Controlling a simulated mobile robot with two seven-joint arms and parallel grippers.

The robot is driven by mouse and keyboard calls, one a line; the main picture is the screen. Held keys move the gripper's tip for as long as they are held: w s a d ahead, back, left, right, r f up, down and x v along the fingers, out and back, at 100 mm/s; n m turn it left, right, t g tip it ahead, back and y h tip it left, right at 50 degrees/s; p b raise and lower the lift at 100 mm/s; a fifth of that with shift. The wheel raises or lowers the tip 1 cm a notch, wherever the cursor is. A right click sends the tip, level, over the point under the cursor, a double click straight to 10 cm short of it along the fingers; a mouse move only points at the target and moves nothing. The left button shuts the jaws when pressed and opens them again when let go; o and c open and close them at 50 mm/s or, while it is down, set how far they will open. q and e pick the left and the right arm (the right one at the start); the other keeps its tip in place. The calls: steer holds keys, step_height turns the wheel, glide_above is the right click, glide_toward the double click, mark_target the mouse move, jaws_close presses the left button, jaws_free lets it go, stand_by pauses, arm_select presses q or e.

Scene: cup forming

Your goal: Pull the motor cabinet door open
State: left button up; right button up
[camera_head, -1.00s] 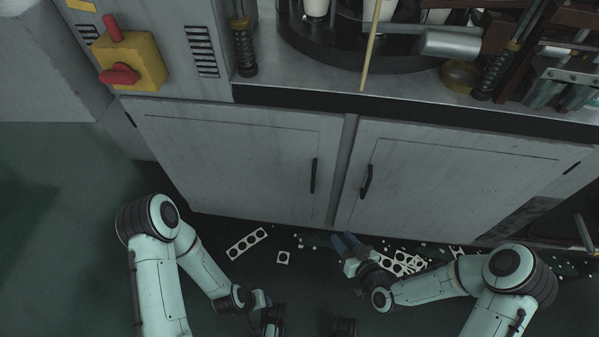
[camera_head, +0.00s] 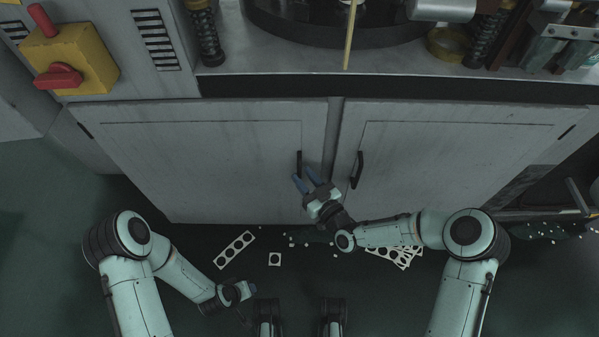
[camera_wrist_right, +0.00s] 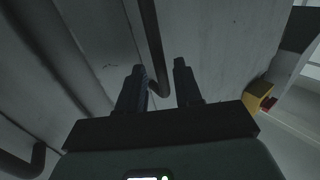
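Two grey cabinet doors, left (camera_head: 215,165) and right (camera_head: 450,165), look shut. The left door has a dark vertical handle (camera_head: 299,164) near its right edge; the right door has one (camera_head: 357,170) near its left edge. My right gripper (camera_head: 304,178) is open at the lower end of the left door's handle. In the right wrist view a dark handle (camera_wrist_right: 152,45) reaches down to the gap between the open fingers (camera_wrist_right: 160,85), with no clear grip; another handle (camera_wrist_right: 25,165) shows at lower left. My left gripper (camera_head: 248,290) hangs low, away from the doors, its fingers unclear.
A worktop (camera_head: 270,85) with machinery overhangs the doors. A yellow switch box (camera_head: 72,62) with a red knob is at upper left. Perforated white strips (camera_head: 235,249) and scraps lie on the dark floor before the cabinet. The floor at left is clear.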

steer(key=shift+x, duration=1.35)
jaws_close()
